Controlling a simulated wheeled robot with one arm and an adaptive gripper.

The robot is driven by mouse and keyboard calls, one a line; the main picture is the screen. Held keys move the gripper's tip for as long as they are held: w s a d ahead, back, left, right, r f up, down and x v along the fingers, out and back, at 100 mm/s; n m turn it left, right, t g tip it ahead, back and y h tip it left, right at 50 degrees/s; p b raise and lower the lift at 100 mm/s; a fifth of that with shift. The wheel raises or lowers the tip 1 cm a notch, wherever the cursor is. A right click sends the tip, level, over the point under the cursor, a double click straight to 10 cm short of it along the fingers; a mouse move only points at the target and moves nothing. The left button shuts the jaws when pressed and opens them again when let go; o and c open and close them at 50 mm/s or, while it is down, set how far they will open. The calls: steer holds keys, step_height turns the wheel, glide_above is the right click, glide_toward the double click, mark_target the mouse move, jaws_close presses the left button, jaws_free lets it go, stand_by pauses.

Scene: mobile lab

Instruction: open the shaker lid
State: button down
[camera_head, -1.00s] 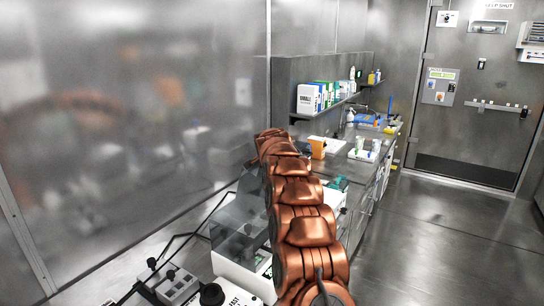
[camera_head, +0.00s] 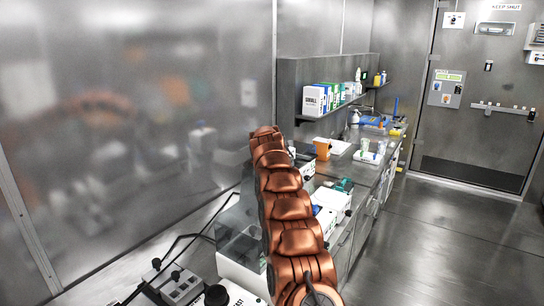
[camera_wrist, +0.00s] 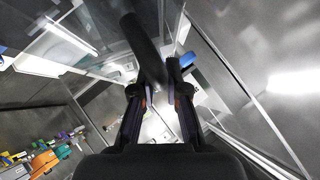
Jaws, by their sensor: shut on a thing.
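The shaker (camera_head: 240,272) is a white box at the lower middle of the head view. Its clear, smoky lid (camera_head: 234,215) stands raised above the white base, partly hidden behind my arm. My gripper is hidden by the arm in the head view. In the wrist view my gripper (camera_wrist: 158,98) is shut on a dark round bar (camera_wrist: 143,45), which looks like the lid's handle. A clear pane (camera_wrist: 80,35) shows to the left of the bar there.
A black-knobbed device (camera_head: 172,280) sits at lower left, close to the shaker. The counter (camera_head: 338,175) behind holds an orange container (camera_head: 322,149), white trays and boxes. A shelf (camera_head: 330,108) with boxes hangs above. The floor (camera_head: 440,240) at right is clear.

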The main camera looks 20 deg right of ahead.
steer(key=shift+w+r, duration=0.15)
steer(key=shift+w, duration=0.15)
stand_by(0.7)
steer(key=c, duration=1.3)
jaws_free()
steer(key=shift+o, duration=0.6)
steer(key=shift+a, duration=0.1)
steer(key=shift+s+a, duration=0.1)
